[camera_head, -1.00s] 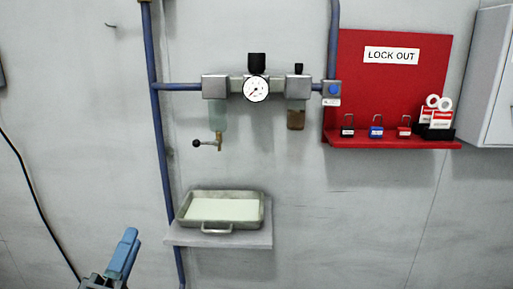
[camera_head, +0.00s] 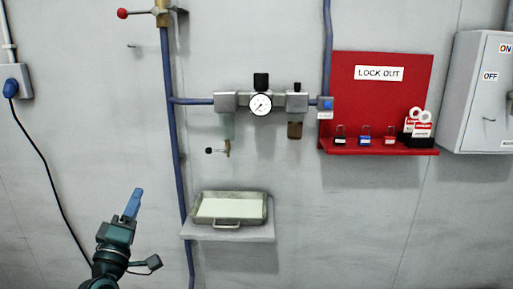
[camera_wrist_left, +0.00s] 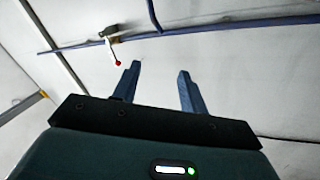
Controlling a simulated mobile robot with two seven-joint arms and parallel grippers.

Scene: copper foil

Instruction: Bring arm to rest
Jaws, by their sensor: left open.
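My left gripper (camera_head: 133,204) is at the lower left of the head view, with blue fingers pointing up. It is in front of the wall, left of the blue pipe and the tray, and touches nothing that I can see. In the left wrist view its two blue fingers (camera_wrist_left: 156,84) are spread apart with nothing between them. My right gripper is in neither view.
A metal tray (camera_head: 264,210) sits on a small shelf (camera_head: 230,234) right of the blue vertical pipe (camera_head: 171,120). A red-handled valve (camera_head: 160,13) is at the pipe's top. A gauge (camera_head: 260,104), a red lockout board (camera_head: 380,95) and a grey box (camera_head: 474,95) are on the wall.

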